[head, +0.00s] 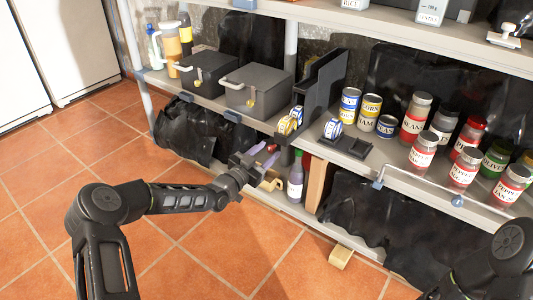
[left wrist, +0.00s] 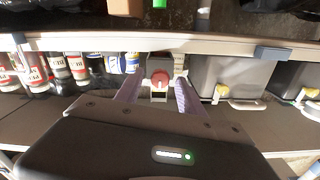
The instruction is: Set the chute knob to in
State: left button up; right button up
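The red knob (head: 271,147) sits at the shelf's front edge, below the black chute-like rack (head: 322,86). In the left wrist view the red knob (left wrist: 160,80) is on a small light block, with a dark pointer or post at its middle. My left gripper (head: 264,154) is open, its two pale purple fingers apart. In the left wrist view the left gripper (left wrist: 157,92) has one finger on each side of the knob, with gaps visible. Its exact depth relative to the knob is unclear. The knob's setting and any label cannot be read. My right gripper is out of view.
A yellow block (head: 340,257) lies on the open tiled floor.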

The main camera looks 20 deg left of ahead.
pick_arm(q)
grip_shut()
dwell(1.2)
